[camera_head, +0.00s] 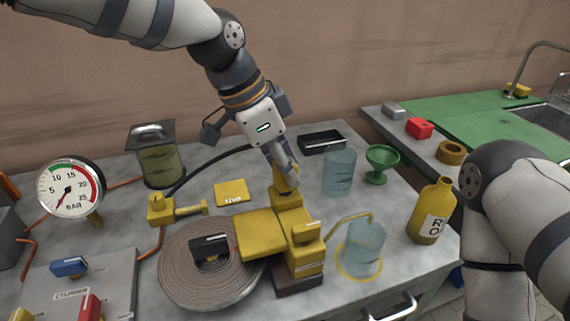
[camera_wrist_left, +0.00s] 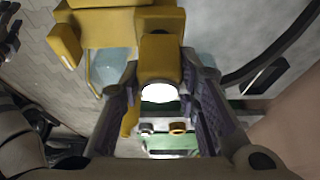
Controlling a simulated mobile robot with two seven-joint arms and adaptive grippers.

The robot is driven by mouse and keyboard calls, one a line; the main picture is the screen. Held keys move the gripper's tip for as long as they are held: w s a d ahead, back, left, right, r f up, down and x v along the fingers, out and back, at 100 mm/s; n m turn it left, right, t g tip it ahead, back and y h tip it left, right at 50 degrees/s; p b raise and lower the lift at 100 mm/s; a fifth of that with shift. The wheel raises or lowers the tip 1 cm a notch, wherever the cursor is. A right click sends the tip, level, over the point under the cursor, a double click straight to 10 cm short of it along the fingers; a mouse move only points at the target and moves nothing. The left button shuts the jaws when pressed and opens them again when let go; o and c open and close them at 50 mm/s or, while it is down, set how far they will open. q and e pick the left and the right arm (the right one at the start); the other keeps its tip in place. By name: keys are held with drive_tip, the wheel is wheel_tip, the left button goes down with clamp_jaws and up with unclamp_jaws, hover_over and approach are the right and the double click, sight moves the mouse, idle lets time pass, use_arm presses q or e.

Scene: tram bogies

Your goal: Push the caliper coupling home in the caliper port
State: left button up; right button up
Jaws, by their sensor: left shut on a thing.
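My left gripper (camera_head: 283,180) points down over the yellow caliper (camera_head: 303,232) and is shut on a yellow block, which I take for the caliper coupling (camera_head: 285,197). In the left wrist view the coupling (camera_wrist_left: 160,60) sits between the two fingers (camera_wrist_left: 160,95), with the larger yellow body (camera_wrist_left: 105,25) behind it. In the head view the held piece stands upright at the caliper's top and looks to meet it. The port itself is hidden, so I cannot tell how deep the coupling sits. My right gripper is out of view.
A coiled grey hose (camera_head: 190,285) lies left of the caliper. A black hose (camera_head: 205,163) runs from a yellow fitting (camera_head: 172,209) behind my left gripper. Glass vessels (camera_head: 363,245) (camera_head: 339,172), a green goblet (camera_head: 382,160) and a yellow bottle (camera_head: 432,210) stand right. A gauge (camera_head: 70,188) is left.

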use_arm(q)
drive_tip(key=shift+f, duration=0.65)
drive_tip(key=o, duration=1.2)
drive_tip(key=shift+c, duration=0.2)
drive_tip(key=v, duration=1.2)
